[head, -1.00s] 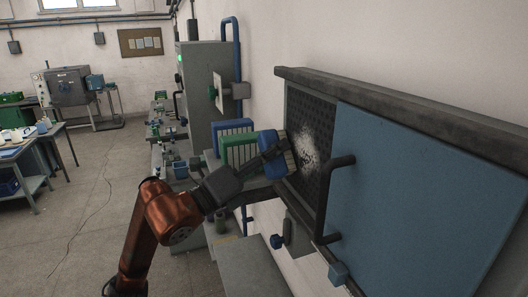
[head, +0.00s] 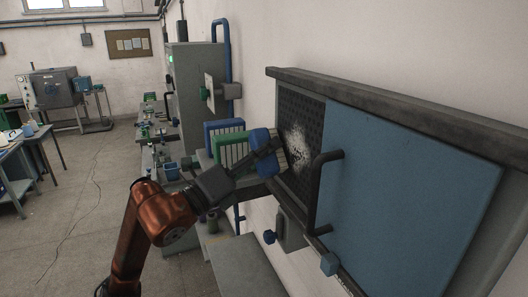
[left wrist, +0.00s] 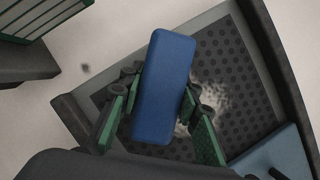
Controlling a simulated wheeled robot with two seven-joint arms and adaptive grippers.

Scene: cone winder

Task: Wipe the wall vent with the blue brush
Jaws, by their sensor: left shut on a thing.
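The wall vent (head: 300,122) is a dark perforated panel in a grey frame on the right wall, with a pale dusty patch (head: 297,143) on it. A blue sliding panel (head: 410,180) with a dark handle covers its right part. My left gripper (head: 268,150) is shut on the blue brush (head: 261,141) in front of the vent's left edge. In the left wrist view the brush's blue back (left wrist: 165,88) sits between the green-padded fingers (left wrist: 160,115), over the perforated panel beside the pale patch. I cannot tell whether the bristles touch. My right gripper is not in view.
A green filter-like block (head: 233,149) and a blue one (head: 222,126) stand left of the brush. A grey cabinet (head: 190,95) with a blue pipe is behind them.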

